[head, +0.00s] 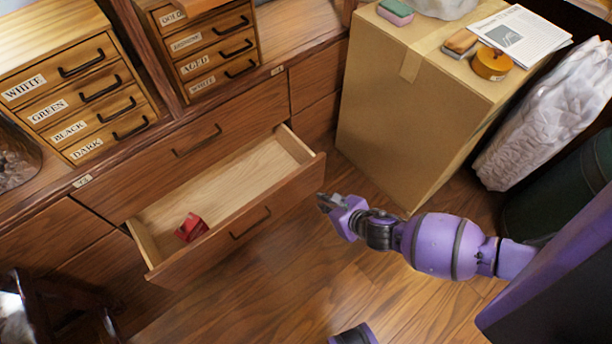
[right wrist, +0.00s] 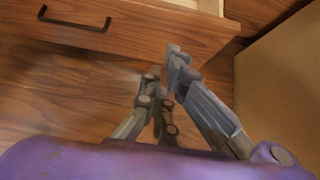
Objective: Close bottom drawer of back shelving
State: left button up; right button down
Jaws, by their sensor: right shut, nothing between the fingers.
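The bottom drawer (head: 238,232) of the wooden back shelving (head: 150,178) is pulled well out. A small red item (head: 191,227) lies inside it towards the left. The drawer front has a dark handle (head: 250,222), and the front also fills the top of the right wrist view (right wrist: 130,28) with its handle at the upper left. My right gripper (head: 322,203) is just right of the drawer front's right end, apart from it, as far as I can tell. It is shut and empty, and its fingers (right wrist: 168,72) point at the drawer's right corner. My left gripper is not in view.
A large cardboard box (head: 385,130) stands right of the drawer, with papers and small items on top. A white sack (head: 545,125) is beyond it. Small labelled drawer cabinets (head: 80,100) sit on the shelving. The wooden floor (head: 290,290) before the drawer is mostly clear.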

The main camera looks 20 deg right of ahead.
pick_arm(q)
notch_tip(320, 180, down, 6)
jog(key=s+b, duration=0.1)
jog(key=b, duration=0.4)
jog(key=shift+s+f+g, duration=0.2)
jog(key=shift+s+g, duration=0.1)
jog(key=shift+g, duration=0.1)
pick_arm(e)
jog(key=w+r+x, duration=0.1)
jog(key=r+x, duration=0.1)
jog(key=x, duration=1)
jog(key=shift+w+a+f, duration=0.25)
jog(key=shift+w+a, duration=0.15)
jog(key=shift+w, duration=0.25)
